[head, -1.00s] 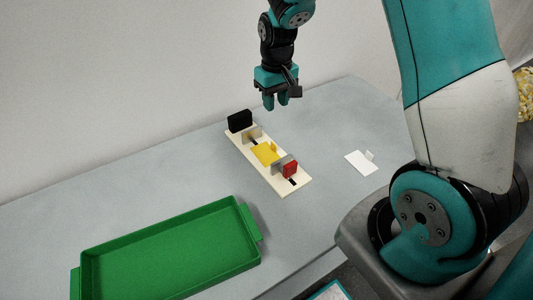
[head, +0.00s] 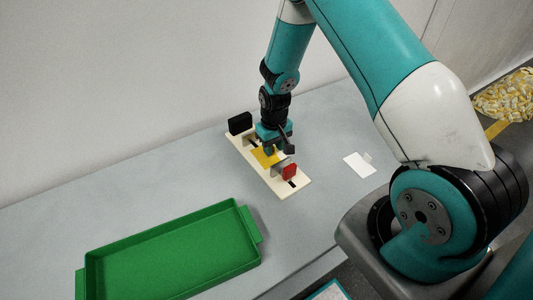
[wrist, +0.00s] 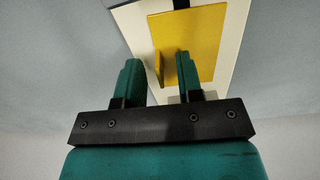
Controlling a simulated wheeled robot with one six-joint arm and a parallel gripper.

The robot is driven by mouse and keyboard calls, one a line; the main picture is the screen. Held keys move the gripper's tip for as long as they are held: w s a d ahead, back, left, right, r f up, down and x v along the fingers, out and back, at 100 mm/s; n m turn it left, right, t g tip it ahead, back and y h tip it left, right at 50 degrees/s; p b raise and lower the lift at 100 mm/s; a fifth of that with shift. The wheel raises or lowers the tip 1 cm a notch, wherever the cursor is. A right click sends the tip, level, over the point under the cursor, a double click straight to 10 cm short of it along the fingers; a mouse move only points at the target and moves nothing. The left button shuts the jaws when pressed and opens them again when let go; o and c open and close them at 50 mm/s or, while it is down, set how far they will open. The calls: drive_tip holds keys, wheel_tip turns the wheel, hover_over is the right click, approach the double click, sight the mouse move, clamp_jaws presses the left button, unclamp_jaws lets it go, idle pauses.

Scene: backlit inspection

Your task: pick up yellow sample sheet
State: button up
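The yellow sample sheet (head: 261,158) lies on the cream board (head: 293,191), partly hidden behind my gripper in the head view. In the wrist view the yellow sheet (wrist: 205,45) is flat and has a small upright yellow tab (wrist: 159,69) at its left edge. My gripper (head: 271,149) is low over the sheet, pointing down. In the wrist view my gripper (wrist: 158,64) is open, with one green finger on each side of the tab. A gap shows between the tab and each finger.
A black block (head: 240,123) stands at the board's far end and a red block (head: 289,172) with a grey piece near its front. A white card (head: 358,166) with a tab lies to the right. A green tray (head: 170,256) sits at the front left.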

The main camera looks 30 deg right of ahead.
drive_tip(key=shift+f, duration=0.15)
clamp_jaws()
